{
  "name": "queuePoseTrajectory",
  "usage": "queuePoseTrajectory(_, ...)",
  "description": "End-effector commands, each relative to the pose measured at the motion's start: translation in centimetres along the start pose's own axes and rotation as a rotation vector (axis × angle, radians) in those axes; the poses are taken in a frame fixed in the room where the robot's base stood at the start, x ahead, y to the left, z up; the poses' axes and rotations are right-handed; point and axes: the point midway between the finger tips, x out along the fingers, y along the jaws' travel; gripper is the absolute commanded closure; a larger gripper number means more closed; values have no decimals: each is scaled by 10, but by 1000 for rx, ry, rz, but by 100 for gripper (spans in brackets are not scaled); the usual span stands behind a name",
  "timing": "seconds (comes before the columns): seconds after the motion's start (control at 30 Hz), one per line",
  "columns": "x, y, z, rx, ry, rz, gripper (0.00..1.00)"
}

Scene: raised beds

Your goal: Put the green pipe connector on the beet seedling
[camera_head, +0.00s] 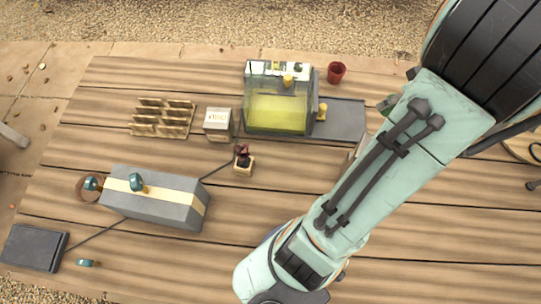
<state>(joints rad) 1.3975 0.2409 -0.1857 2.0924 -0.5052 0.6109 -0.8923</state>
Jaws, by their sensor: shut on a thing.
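The beet seedling (242,151) has dark red leaves. It stands upright in a small pale block-like pot (244,167) near the middle of the table, with nothing on top of it. I cannot make out a clearly green pipe connector. Small teal fittings show at the left: one (137,182) on the grey box, one (92,184) at its left end, and one (86,263) lying on the table. My arm reaches down from the upper right to the bottom edge, right of the seedling. My gripper is out of the picture, so its hold is hidden.
A grey box (165,209) with a cream stripe stands left. Behind are a wooden rack (162,118), a pale cube (218,123), a clear-topped yellow container (277,113) and a red cup (336,73). A dark cable crosses the boards. The front middle is clear.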

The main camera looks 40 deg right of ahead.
Motion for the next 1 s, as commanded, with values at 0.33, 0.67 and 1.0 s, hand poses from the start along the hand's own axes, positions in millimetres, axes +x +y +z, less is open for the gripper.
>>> queuePoseTrajectory(0.33,21,-84,-48,-442,-18,-176,90)
queuePoseTrajectory(0.67,29,-242,-68,-1241,-14,-500,90)
queuePoseTrajectory(1.0,20,-313,-49,-1645,6,-676,90)
